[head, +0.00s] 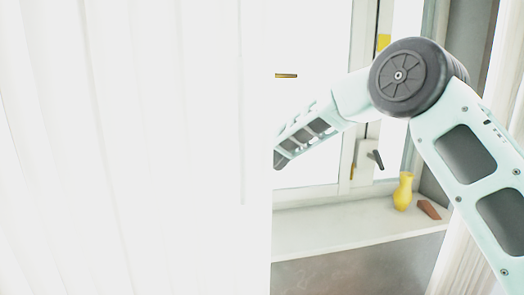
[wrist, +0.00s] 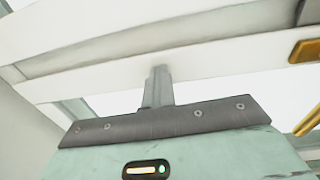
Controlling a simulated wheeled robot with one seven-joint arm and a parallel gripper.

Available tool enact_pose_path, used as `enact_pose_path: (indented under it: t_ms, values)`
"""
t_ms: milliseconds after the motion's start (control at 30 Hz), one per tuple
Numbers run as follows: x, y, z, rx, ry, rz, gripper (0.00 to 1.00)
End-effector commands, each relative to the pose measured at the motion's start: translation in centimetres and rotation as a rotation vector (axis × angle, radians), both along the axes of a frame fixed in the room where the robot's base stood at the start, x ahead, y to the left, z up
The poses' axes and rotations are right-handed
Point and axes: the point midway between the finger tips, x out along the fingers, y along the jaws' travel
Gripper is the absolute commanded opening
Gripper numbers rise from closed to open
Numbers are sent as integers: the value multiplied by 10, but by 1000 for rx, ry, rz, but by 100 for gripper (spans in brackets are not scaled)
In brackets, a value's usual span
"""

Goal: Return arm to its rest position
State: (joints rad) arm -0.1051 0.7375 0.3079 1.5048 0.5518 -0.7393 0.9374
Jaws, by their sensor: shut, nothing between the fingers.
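My gripper (wrist: 158,88) shows in the wrist view with its two fingers together and nothing between them. It points toward white window framing. In the head view my arm reaches up from the lower right, bends at a dark round joint and slopes down to the left in front of the window (head: 312,182). Its far end passes behind the white curtain, so my gripper is hidden there.
A white curtain (head: 130,150) fills the left of the head view. A yellow vase (head: 403,192) and a reddish-brown piece (head: 429,210) stand on the white sill (head: 340,228), below my arm. A dark window handle (head: 376,159) sits near my forearm. Another curtain hangs at right.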

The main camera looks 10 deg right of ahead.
Motion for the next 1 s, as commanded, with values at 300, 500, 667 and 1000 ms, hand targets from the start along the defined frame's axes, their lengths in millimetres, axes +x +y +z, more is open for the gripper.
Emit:
enact_pose_path:
  t_ms: [300,500,667,1000]
  values:
    - [-1,-4,73,-8,-68,-6,0]
    - [-42,-13,37,-297,100,132,0]
    - [-131,-49,-29,-699,373,361,0]
    - [-323,-130,-121,-1135,801,785,0]
